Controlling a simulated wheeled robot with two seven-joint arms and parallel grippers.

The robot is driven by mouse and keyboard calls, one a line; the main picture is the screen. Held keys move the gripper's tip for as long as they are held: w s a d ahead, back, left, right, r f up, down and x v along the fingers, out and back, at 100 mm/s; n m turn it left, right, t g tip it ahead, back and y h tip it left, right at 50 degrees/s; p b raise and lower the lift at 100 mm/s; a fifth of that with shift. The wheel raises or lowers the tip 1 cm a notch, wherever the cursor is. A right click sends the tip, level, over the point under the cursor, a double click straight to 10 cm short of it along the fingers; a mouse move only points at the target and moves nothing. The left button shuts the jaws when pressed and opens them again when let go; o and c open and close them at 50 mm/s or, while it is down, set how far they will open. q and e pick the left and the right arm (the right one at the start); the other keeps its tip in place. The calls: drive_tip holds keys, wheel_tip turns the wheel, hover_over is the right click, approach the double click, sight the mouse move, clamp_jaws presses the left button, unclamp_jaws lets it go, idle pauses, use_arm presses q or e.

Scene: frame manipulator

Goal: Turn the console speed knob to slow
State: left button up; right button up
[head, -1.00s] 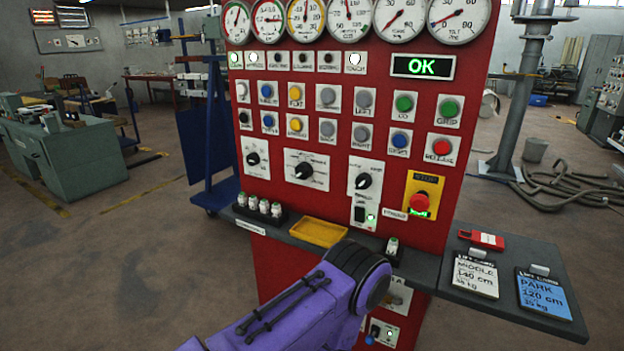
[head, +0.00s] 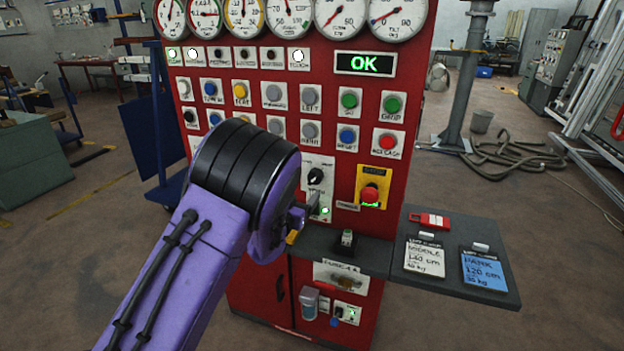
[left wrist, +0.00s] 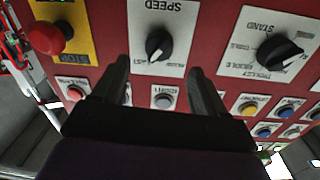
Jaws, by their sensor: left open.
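The speed knob (head: 316,176) is a black dial on a white plate on the red console. In the left wrist view, which shows the console upside down, the speed knob (left wrist: 158,45) sits under an inverted SPEED label. Its pointer seems to lean to the lower left there; the small labels are hard to read. My left gripper (head: 308,205) is in front of the console, just below the knob. In the left wrist view my left gripper (left wrist: 160,75) is open and empty, its fingers apart on either side of the knob's line, not visibly touching it. My right gripper is not in view.
A red stop button (head: 370,193) on a yellow plate is right of the knob. A stand selector knob (left wrist: 282,50) is on the other side. Push buttons surround them. A grey shelf (head: 450,282) with cards juts out lower right. The green display (head: 365,64) reads OK.

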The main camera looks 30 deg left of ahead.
sight(312, 182)
use_arm(q)
drive_tip(key=w, duration=0.2)
drive_tip(key=w+a+p, duration=0.1)
drive_tip(key=w, duration=0.4)
drive_tip(key=shift+w+a, duration=0.25)
drive_tip(key=shift+w, duration=0.05)
drive_tip(key=shift+f, duration=0.1)
drive_tip(key=c, duration=1.1)
